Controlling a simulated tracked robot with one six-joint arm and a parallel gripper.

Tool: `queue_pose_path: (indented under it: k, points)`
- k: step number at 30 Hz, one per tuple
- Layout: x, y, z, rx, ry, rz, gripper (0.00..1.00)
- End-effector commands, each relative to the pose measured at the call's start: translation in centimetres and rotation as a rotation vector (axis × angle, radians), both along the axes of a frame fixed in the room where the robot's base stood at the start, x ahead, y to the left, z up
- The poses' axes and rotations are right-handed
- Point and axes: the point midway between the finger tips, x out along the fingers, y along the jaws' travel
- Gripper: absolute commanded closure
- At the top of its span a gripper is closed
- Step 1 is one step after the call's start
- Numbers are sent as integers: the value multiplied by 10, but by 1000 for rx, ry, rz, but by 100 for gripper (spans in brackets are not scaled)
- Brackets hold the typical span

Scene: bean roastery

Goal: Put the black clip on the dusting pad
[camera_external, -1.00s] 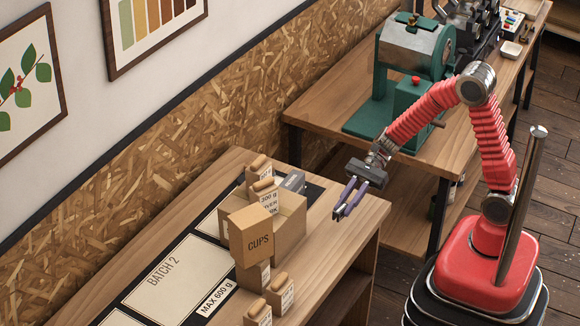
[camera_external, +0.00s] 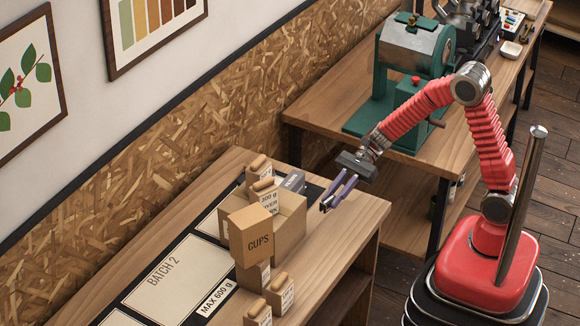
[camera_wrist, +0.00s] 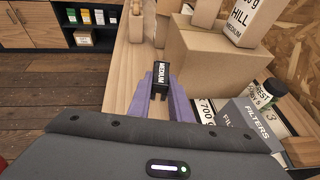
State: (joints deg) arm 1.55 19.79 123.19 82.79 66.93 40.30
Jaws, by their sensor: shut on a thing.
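The clip sits between the fingertips and looks clear of the wood. In the external view I cannot make the clip out at the fingertips. I cannot pick out a dusting pad in either view.
Several small tan bags stand around. The bare wood (camera_external: 345,225) at the right end is free.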

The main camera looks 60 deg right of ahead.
Motion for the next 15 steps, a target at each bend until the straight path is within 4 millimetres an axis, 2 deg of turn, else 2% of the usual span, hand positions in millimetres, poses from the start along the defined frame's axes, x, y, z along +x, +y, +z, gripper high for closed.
queue_pose_path:
  k: [3, 15]
  points:
    - [43, -11, 1, 0, -2, -66, 100]
    - [187, -58, 13, -1, -2, -322, 100]
